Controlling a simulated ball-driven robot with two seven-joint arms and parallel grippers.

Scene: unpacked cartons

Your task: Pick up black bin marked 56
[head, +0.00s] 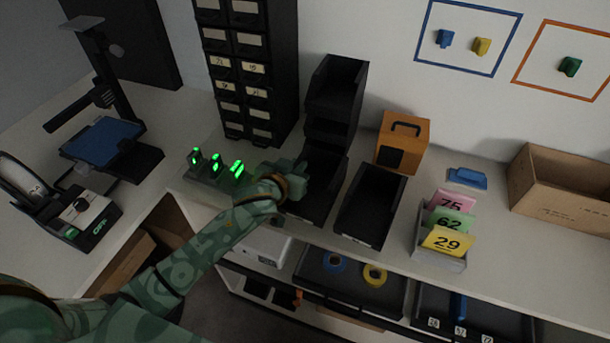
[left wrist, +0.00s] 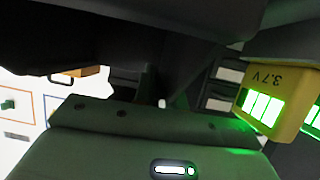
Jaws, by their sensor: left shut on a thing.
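My left gripper (head: 300,190) is at the left side of a black open-top bin (head: 322,200) on the bench and is shut on its wall. My arm covers part of this bin, and I cannot read a 56 on it. A second black bin (head: 371,205) stands just to its right. In the left wrist view, dark surfaces fill the top and the fingertips are hard to make out. My right gripper is not in view.
Green-lit battery units (head: 216,166) stand just left of the gripper; a yellow 3.7 V battery (left wrist: 275,98) is close in the left wrist view. Stacked black bins (head: 335,95), a drawer cabinet (head: 245,70) and an orange box (head: 403,143) stand behind. Numbered cards (head: 447,240) are right.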

